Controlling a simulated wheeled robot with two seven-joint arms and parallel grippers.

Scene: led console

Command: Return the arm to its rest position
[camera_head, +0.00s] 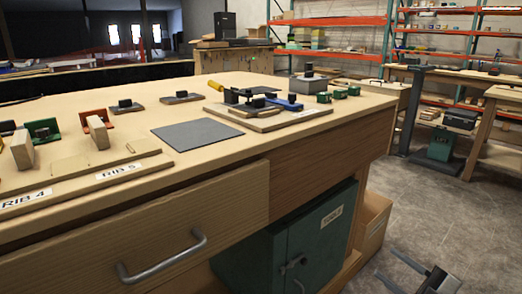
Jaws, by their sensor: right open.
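My right gripper (388,263) shows at the bottom right corner, low over the concrete floor and clear of the workbench. Its two fingers are apart and nothing shows between them. Part of the gripper is cut off by the bottom edge of the picture. My left gripper is not in view.
A wooden workbench (225,95) fills the left and middle, with a grey mat (197,134), wood blocks and clamps on top. Its drawer has a metal handle (162,258). A green cabinet (318,236) stands beneath. Bare floor (430,215) lies to the right.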

